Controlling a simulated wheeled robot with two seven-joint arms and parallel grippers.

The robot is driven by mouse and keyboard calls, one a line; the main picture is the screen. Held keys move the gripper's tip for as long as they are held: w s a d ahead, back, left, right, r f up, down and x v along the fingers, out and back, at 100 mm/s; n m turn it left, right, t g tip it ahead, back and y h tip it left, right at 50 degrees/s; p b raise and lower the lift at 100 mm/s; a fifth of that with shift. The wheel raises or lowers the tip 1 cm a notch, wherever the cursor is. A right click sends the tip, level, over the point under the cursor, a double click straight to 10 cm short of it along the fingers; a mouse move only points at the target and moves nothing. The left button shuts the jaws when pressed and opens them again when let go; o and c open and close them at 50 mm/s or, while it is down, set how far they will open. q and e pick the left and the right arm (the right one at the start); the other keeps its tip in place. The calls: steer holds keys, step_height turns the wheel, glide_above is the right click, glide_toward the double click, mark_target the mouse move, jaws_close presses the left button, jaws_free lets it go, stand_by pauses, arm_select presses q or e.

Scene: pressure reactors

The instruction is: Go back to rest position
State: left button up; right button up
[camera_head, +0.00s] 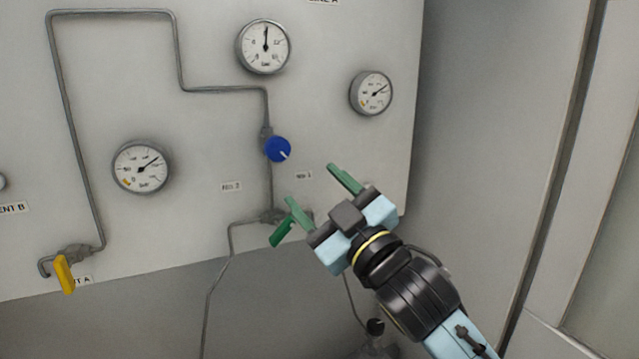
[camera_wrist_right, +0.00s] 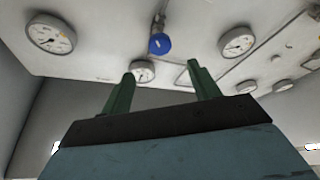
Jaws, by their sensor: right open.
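My right gripper (camera_head: 318,189) is in front of the lower right part of the grey panel in the head view. Its two green fingers are spread apart with nothing between them. In the right wrist view the open fingers (camera_wrist_right: 160,88) point toward the panel, with the blue knob (camera_wrist_right: 160,44) beyond them. A green valve handle (camera_head: 281,232) shows just beside and below the left finger in the head view. I cannot tell from this view whether they touch. My left gripper is not in view.
The panel (camera_head: 215,130) carries round gauges (camera_head: 263,46), thin pipes, the blue knob (camera_head: 277,149) and a yellow handle (camera_head: 64,274) at lower left. A grey side wall (camera_head: 490,130) stands at the right. The area below the panel looks open apart from thin pipes.

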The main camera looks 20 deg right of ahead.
steer(key=s+d+f+m+g+h, duration=0.2)
steer(key=s+f+g, duration=0.1)
steer(key=f, duration=0.5)
steer(key=s+d+f+m+g+h, duration=0.1)
steer(key=s+f+m+g+h, duration=0.1)
steer(key=f, duration=0.6)
steer(key=s+d+f+m+g+h, duration=0.2)
steer(key=s+f+g, duration=0.1)
steer(key=f, duration=0.6)
steer(key=s+d+f+m+g, duration=0.1)
steer(key=s+f+g, duration=0.3)
steer(key=s+f, duration=0.45)
steer(key=s+d+f+m+g, duration=0.2)
steer(key=s+f+g, duration=0.35)
steer(key=s, duration=0.55)
steer(key=s+f+b, duration=0.3)
steer(key=f+b, duration=0.7)
steer(key=f, duration=2.7)
steer(key=s+d+f+g+b, duration=0.1)
steer(key=s+f+b, duration=0.2)
steer(key=s+f, duration=0.5)
steer(key=s+d+f+g+h+b, duration=0.1)
steer(key=s+f+b, duration=0.2)
steer(key=s+f, duration=0.5)
step_height(320, 180, down, 4)
steer(key=shift+d+f+n, duration=0.1)
steer(key=shift+d+n, duration=0.05)
steer(key=shift+n, duration=0.25)
